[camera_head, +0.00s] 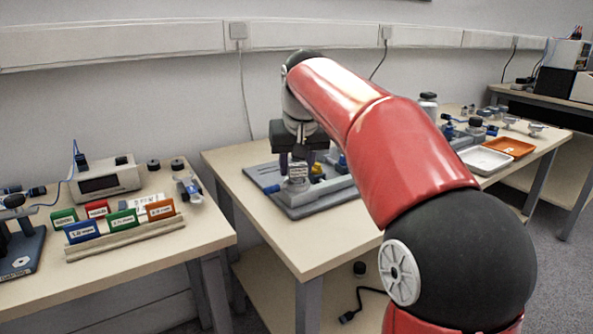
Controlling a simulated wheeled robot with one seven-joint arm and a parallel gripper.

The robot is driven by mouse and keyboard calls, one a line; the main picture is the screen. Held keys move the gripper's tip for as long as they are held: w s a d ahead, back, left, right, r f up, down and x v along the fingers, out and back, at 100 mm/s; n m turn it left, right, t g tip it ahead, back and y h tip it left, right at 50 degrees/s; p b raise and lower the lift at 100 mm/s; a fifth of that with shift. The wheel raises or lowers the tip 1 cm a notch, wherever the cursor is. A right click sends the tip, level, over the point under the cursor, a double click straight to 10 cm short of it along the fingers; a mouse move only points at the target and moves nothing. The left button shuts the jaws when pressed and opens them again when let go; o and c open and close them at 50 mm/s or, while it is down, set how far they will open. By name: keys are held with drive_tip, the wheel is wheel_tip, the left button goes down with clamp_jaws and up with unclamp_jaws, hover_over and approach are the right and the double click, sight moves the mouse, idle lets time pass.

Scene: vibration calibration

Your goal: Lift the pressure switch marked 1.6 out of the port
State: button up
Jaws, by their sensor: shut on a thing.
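My gripper (298,161) points down over a grey base plate (258,178) on the middle table. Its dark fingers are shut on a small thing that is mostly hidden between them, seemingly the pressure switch. A small silvery block with a light label (298,172) shows right at the fingertips; its marking is too small to read. The port under the gripper is hidden, so I cannot tell whether the held thing is seated in it or clear of it.
Yellow and blue fittings (342,162) stand on the plate close right of my gripper. The left table holds a meter box (106,181) and a rack of coloured cards (124,222). A white tray (485,160) and an orange tray (510,147) lie at right. The middle table's front is clear.

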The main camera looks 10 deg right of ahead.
sight(296, 161)
drive_tip(key=c, duration=0.3)
wheel_tip(296, 161, up, 20)
drive_tip(key=p, duration=0.6)
